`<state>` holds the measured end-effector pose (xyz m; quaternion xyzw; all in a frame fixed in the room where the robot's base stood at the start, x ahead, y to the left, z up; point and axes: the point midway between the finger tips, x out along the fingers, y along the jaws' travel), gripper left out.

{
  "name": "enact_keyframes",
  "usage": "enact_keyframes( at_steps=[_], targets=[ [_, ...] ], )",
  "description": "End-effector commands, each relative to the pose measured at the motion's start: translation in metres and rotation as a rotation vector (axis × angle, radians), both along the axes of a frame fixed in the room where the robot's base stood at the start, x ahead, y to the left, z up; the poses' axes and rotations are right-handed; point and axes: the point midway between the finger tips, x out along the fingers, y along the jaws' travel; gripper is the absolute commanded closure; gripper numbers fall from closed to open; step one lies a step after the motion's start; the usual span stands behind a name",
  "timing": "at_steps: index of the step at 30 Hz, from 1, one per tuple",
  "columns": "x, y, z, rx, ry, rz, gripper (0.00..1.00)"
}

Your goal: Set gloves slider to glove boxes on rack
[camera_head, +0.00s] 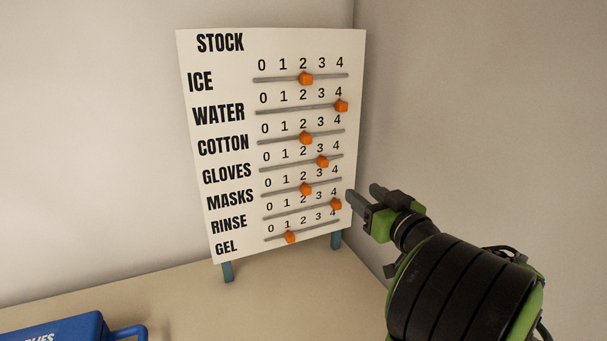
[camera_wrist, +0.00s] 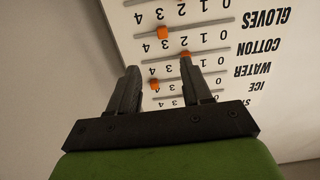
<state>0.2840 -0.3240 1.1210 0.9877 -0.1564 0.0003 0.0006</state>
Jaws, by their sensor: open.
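The white STOCK board (camera_head: 225,150) stands on the counter, with labelled rows, scales from 0 to 4 and orange knobs. The gloves slider (camera_head: 322,160) is the fourth row down; its orange knob is at 3. In the wrist view the board is upside down and the gloves knob (camera_wrist: 162,32) shows beyond the fingertips. My gripper (camera_head: 362,193) is open and empty at the board's right edge, lower than the gloves row in the head view. Its two fingers (camera_wrist: 160,70) point toward the board in the wrist view. No rack or glove boxes are in view.
Neighbouring knobs are close: cotton (camera_head: 305,138) at 2 above and masks (camera_head: 305,188) at 2 below. A blue case (camera_head: 70,333) with a handle sits at the lower left. The counter (camera_head: 290,300) before the board is clear. Walls stand behind and to the right.

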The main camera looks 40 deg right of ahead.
Motion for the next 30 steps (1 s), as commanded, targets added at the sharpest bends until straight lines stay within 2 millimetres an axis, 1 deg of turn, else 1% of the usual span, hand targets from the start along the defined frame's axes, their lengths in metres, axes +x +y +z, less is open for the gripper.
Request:
enact_keyframes(
  at_steps=[2, 5, 12, 15, 18, 21, 23, 30],
  targets=[
    [0.010, -0.001, 0.004, 0.000, -0.001, 0.006, 0.51],
    [0.032, -0.007, 0.004, 0.001, 0.001, 0.011, 0.51],
    [0.091, -0.025, 0.005, 0.002, 0.002, 0.012, 0.51],
    [0.114, -0.032, 0.005, 0.002, 0.002, 0.010, 0.51],
    [0.133, -0.038, 0.004, 0.002, 0.002, 0.009, 0.51],
    [0.144, -0.042, 0.004, 0.003, 0.001, 0.008, 0.51],
    [0.148, -0.044, 0.003, 0.003, 0.001, 0.007, 0.51],
    [0.149, -0.044, 0.003, 0.003, 0.001, 0.005, 0.51]
  ],
)
